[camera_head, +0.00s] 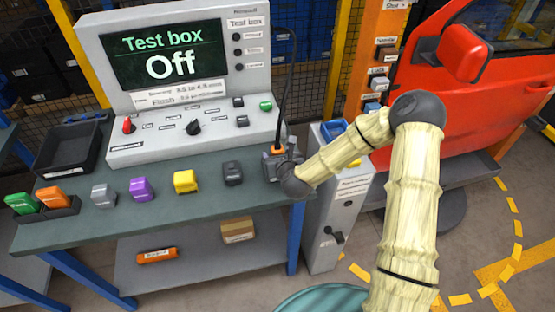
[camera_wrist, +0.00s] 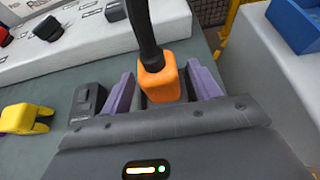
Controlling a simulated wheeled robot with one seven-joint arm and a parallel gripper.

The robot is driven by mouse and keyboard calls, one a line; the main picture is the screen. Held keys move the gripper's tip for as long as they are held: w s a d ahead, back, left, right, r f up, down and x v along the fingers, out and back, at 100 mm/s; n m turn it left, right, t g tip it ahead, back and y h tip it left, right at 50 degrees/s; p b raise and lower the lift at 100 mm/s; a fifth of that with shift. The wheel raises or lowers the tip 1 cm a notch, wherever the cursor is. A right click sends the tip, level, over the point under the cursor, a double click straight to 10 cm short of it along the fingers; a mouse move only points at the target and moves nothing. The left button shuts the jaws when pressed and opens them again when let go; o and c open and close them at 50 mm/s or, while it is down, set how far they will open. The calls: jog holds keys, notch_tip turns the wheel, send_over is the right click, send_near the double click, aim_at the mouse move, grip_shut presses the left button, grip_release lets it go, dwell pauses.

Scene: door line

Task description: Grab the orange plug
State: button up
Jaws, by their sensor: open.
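The orange plug (camera_wrist: 160,82) stands between the two purple-grey fingers of my gripper (camera_wrist: 161,92) in the wrist view, with a thick black cable rising from its top. The fingers are open, with a visible gap on each side of the plug. In the head view a small part of the orange plug (camera_head: 277,149) shows at the right end of the table, beside my gripper (camera_head: 277,160). The cable runs up along the right side of the test box. The plug's lower part is hidden behind the gripper body.
The test box (camera_head: 184,66) reads "Off". A dark grey block (camera_head: 233,173), a yellow block (camera_head: 186,181), a purple block (camera_head: 141,189) and a light grey block (camera_head: 104,195) stand along the table (camera_head: 75,232). A grey cabinet (camera_head: 340,215) stands right of the table.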

jog(key=shift+x, duration=1.5)
jog(key=shift+r, duration=0.1)
jog(key=c, duration=1.3)
